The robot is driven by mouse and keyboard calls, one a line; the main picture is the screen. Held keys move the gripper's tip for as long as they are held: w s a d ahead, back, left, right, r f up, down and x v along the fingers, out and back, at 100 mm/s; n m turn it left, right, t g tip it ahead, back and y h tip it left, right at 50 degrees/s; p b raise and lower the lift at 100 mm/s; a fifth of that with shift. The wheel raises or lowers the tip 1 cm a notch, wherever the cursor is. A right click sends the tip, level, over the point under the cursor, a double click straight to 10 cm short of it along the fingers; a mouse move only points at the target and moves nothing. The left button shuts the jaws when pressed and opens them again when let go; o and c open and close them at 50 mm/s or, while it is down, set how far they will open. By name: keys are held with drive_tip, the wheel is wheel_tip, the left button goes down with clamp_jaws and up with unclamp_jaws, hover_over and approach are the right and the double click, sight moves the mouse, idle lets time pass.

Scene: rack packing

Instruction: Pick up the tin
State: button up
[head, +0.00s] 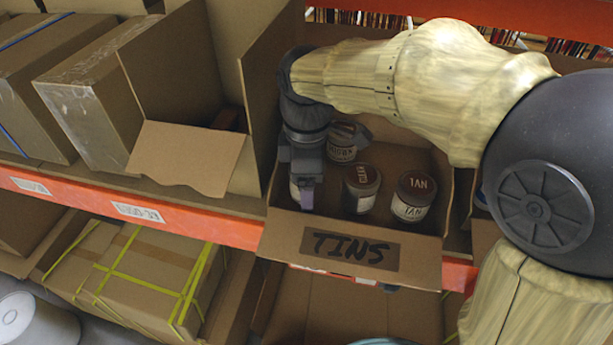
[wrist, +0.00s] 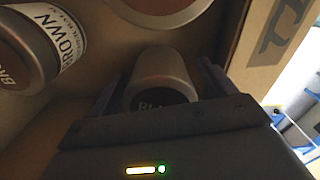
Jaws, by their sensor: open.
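An open cardboard box marked TINS (head: 350,249) holds several grey tins with dark lids. One tin (head: 413,197) is at the right, one (head: 361,189) in the middle, and one (head: 342,142) at the back. My gripper (head: 303,193) points down into the box's left side and hides most of a tin there. In the wrist view, a grey tin (wrist: 165,68) with a dark label reading "BLA" stands between the open fingers of my gripper (wrist: 152,85). Its lower part is hidden by the gripper body. Whether the fingers touch it I cannot tell.
An open carton (head: 185,158) stands left of the TINS box on the orange-edged shelf (head: 205,222). My arm crosses above the box's right side.

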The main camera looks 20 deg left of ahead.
drive_tip(key=shift+c, duration=0.4)
drive_tip(key=c, duration=1)
drive_tip(key=shift+c, duration=0.2)
wheel_tip(320, 180, up, 9)
drive_tip(key=shift+w+r+b, duration=0.1)
drive_tip(key=shift+b, duration=0.8)
drive_tip(key=shift+s+r, duration=0.2)
drive_tip(key=shift+r, duration=0.25)
